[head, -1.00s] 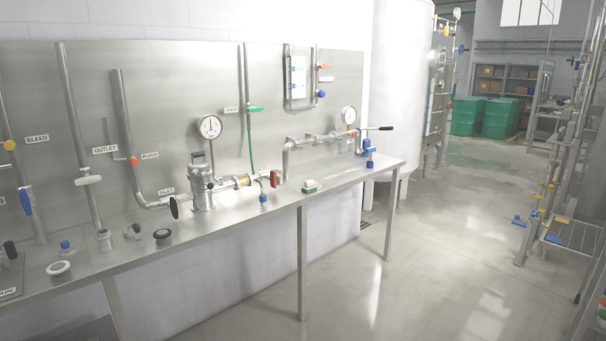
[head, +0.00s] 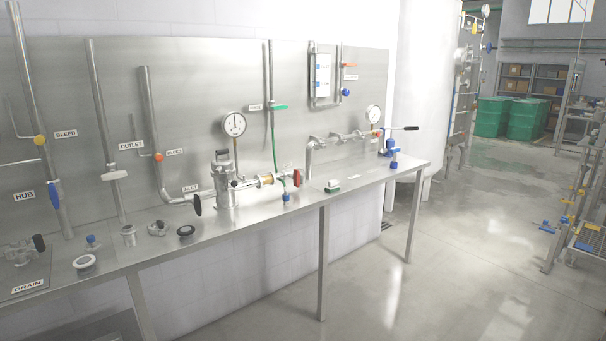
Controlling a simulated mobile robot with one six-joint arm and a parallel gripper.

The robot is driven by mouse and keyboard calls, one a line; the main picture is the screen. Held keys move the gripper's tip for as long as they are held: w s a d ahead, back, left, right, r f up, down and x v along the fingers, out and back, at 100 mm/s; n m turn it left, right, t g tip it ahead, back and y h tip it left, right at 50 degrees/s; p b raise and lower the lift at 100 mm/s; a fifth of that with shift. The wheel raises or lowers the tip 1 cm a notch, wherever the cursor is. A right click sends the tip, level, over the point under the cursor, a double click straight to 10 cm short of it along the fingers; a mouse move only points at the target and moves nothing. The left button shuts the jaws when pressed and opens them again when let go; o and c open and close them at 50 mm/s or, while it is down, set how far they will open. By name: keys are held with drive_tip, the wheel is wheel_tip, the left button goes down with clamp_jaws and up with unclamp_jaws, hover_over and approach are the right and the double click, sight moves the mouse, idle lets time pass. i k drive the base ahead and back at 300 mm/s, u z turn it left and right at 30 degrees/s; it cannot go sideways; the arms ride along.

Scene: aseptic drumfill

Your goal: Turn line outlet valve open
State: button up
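An OUTLET label (head: 131,144) is on the steel back panel at left. Beside it a vertical pipe (head: 104,130) carries a whitish handle (head: 115,175) that lies roughly crosswise to the pipe. To its right, a bent pipe has an orange knob (head: 158,157) by a BLEED label (head: 175,152). An INLET label (head: 190,189) and a black handle (head: 197,204) sit lower, beside a steel strainer-like housing (head: 226,185). The frames do not show for certain which handle is the line outlet valve. My gripper is not in view.
The steel bench (head: 255,215) runs along the wall, with loose fittings such as a dark-topped ring (head: 186,231) near its front edge. Bench legs (head: 322,262) stand on the floor. The floor (head: 440,270) right of the bench is open. Green drums (head: 492,117) stand far back.

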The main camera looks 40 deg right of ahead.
sight(297, 176)
drive_tip(key=u, duration=0.05)
drive_tip(key=i, duration=1)
drive_tip(key=z, duration=0.15)
drive_tip(key=k, duration=0.95)
drive_tip(key=u, duration=0.15)
drive_tip(key=i, duration=0.55)
